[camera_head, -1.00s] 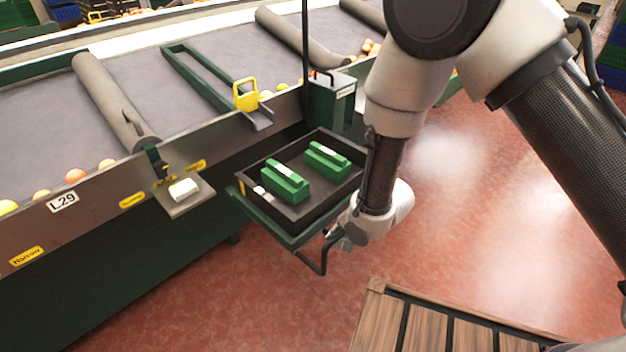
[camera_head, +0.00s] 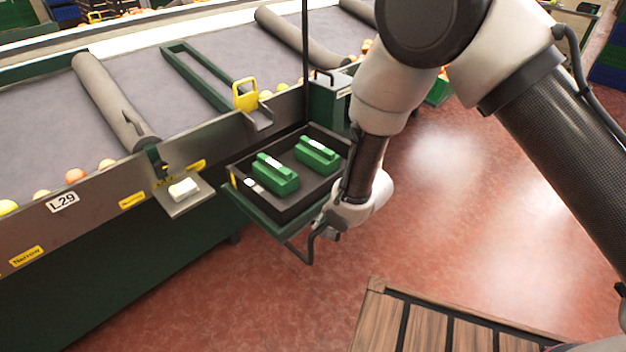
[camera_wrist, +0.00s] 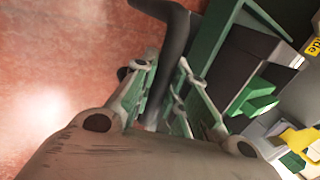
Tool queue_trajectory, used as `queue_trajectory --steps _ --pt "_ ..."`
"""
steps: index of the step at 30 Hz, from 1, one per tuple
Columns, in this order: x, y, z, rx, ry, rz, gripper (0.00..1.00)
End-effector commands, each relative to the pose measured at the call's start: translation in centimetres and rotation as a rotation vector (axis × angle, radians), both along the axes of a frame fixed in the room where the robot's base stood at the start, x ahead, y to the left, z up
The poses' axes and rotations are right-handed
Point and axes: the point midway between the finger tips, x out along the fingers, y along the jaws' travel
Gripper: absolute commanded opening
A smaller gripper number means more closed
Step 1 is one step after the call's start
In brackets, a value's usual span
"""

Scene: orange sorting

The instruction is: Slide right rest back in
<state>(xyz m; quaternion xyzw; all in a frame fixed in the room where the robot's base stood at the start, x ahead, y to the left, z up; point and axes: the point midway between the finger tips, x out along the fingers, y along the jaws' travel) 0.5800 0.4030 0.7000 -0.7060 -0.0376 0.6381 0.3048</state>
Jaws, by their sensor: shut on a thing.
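The right rest (camera_head: 252,213) is a green slide-out frame at the side of the conveyor. It sticks out over the floor and bears a black tray (camera_head: 294,211). A black bar handle (camera_head: 309,252) hangs at its outer edge. My gripper (camera_head: 324,229) is at this handle, partly hidden by my wrist in the head view. In the wrist view my gripper (camera_wrist: 167,85) has its fingers closed around the dark handle bar (camera_wrist: 178,38). The green rest edge (camera_wrist: 207,42) runs beside the fingers there.
Two green blocks (camera_head: 275,173) with white labels lie in the tray. The conveyor (camera_head: 215,130) with oranges is behind and left. A small plate with a white block (camera_head: 184,189) juts out left of the rest. A slatted wooden surface (camera_head: 440,325) is at the lower right. Red floor is open between.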

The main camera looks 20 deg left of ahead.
Motion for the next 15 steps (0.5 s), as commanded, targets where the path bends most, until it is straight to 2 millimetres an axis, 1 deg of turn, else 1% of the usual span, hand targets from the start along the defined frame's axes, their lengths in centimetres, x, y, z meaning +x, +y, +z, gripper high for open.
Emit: queue_trajectory --steps 1,15 --pt "0.2 0.4 0.1 0.004 -0.002 0.001 0.00" --pt "1.1 2.5 0.0 0.003 -0.002 0.001 0.00"
